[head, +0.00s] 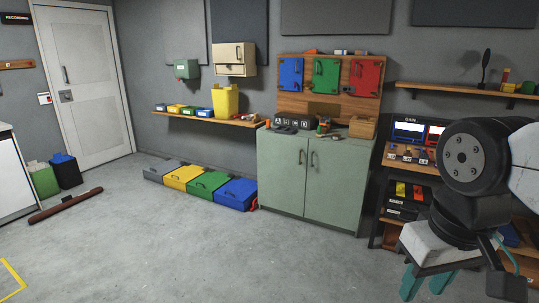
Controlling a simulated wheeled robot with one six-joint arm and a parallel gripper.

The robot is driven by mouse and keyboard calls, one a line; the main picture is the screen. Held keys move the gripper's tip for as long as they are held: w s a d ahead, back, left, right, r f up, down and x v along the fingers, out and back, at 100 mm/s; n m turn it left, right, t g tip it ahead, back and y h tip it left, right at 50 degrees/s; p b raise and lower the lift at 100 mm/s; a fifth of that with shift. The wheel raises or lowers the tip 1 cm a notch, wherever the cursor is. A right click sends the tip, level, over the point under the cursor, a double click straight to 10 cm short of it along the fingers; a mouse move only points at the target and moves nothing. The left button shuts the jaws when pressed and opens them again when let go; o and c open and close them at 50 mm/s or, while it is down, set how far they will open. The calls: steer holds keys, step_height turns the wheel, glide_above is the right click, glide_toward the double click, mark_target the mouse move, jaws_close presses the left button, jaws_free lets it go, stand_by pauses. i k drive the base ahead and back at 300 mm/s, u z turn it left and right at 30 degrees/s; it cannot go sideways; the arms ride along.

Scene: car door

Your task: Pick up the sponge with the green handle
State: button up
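I cannot pick out a sponge with a green handle in the head view. Small items with some green and red (323,126) stand on the pale green cabinet, but they are too small to identify. My gripper (425,288) is at the bottom right, below my arm. Its two teal fingers stand apart with a gap between them, and nothing shows in the gap. The gripper is well in front of the cabinet, and the lower frame edge is close to its fingertips.
The pale green cabinet (288,178) stands at the back wall. Grey, yellow, green and blue boxes (208,185) line the floor left of it. A wooden shelf (215,119) hangs above them. A brown bar (65,205) lies on the left floor. The middle floor is clear.

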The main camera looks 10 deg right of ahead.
mark_target(319, 135)
steer(key=z, duration=0.4)
steer(key=i, duration=3.8)
steer(key=u, duration=0.5)
steer(key=i, duration=0.75)
steer(key=u, duration=0.35)
